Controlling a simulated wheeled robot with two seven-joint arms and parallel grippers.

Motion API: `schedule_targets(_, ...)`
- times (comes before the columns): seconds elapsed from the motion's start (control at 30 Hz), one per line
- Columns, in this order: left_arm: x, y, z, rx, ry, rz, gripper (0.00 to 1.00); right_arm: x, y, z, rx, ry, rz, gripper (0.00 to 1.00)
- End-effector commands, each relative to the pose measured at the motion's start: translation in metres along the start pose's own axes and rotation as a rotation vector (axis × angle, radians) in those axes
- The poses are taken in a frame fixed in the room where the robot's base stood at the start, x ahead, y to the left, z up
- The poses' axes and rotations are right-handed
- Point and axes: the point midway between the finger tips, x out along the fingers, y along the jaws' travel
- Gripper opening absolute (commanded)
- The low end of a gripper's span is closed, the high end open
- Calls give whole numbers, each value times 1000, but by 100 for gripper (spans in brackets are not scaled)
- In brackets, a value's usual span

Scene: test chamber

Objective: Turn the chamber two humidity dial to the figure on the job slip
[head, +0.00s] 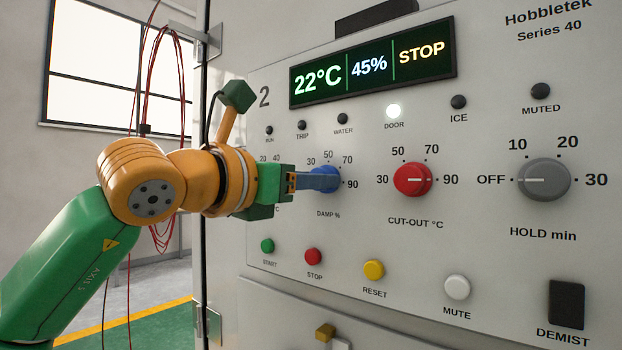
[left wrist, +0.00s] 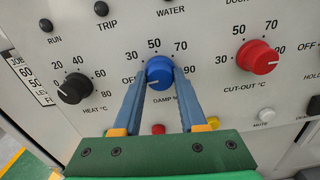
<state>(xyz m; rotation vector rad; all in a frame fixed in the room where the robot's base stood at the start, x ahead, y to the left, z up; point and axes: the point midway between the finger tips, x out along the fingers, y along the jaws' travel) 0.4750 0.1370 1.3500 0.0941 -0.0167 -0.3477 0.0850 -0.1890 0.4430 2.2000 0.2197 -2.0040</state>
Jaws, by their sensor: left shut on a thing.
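The blue DAMP % dial (head: 324,173) is on the chamber two panel, with 30, 50, 70 and 90 showing around it in the head view. My left gripper (head: 316,181) is shut on it. In the left wrist view the two blue-grey fingers stand at either side of the dial (left wrist: 159,70). A short white mark shows low on its face, left of centre; its exact reading is hard to tell. The display (head: 372,64) reads 22°C, 45% and STOP. My right gripper is out of view.
The black HEAT °C dial (left wrist: 74,89) is left of the blue one, and the red CUT-OUT dial (head: 412,180) is right of it. A grey HOLD dial (head: 544,180) is further right. Several push buttons run below, including the red STOP (head: 313,256). The DOOR lamp (head: 393,111) is lit.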

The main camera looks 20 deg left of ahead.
Motion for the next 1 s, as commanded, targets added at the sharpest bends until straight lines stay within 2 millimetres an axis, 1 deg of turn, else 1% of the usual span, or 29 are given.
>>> schedule_targets(0.47, 0, 0, 2, 419, -2, 0, 0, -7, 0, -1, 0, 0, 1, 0)
schedule_targets(1.0, 0, 0, 3, 933, -3, 2, 0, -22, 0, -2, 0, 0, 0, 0)
